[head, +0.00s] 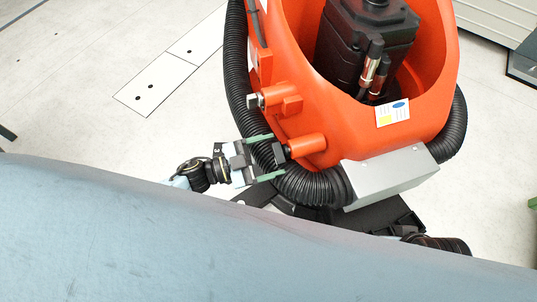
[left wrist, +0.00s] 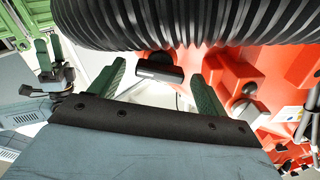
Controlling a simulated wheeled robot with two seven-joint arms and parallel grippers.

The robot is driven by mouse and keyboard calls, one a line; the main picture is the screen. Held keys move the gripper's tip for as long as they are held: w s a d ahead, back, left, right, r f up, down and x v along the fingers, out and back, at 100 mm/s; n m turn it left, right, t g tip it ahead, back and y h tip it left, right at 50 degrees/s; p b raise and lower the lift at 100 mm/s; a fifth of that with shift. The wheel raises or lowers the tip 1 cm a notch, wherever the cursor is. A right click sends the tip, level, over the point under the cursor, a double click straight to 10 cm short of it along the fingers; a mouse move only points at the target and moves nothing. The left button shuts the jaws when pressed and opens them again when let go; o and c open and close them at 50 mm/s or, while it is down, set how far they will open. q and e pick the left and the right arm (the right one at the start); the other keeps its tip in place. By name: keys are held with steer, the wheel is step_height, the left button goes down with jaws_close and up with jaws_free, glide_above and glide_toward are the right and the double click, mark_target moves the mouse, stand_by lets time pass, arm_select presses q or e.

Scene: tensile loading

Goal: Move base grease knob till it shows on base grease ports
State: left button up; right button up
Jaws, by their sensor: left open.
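The orange robot base (head: 438,70) has two stubby ports on its left side. The lower port (head: 308,145) carries a black knob (head: 280,153). The upper port (head: 285,100) carries a grey square-ended knob (head: 254,101). My left gripper (head: 272,157) is open, its green fingers on either side of the black knob. In the left wrist view the black knob (left wrist: 158,69) shows between and beyond the open fingers, with a gap on both sides. I cannot tell if a finger touches it.
A black corrugated hose (head: 238,80) wraps around the base and runs close by my left gripper; it crosses the top of the left wrist view (left wrist: 180,22). A grey metal box (head: 390,176) sits at the base's front. Open pale floor (head: 90,60) lies to the left.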

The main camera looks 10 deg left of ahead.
arm_select(q)
steer(key=c, duration=1)
steer(key=shift+m, duration=1.5)
steer(key=o, duration=1)
steer(key=p+v, duration=0.2)
steer(key=v, duration=1.1)
steer(key=shift+a, duration=0.2)
arm_select(e)
steer(key=f, duration=0.1)
steer(key=d+f, duration=0.1)
steer(key=f, duration=0.1)
steer(key=d+f, duration=0.1)
steer(key=f, duration=0.1)
steer(key=shift+f, duration=0.1)
arm_select(q)
steer(key=shift+s, duration=0.1)
steer(key=shift+c, duration=0.3)
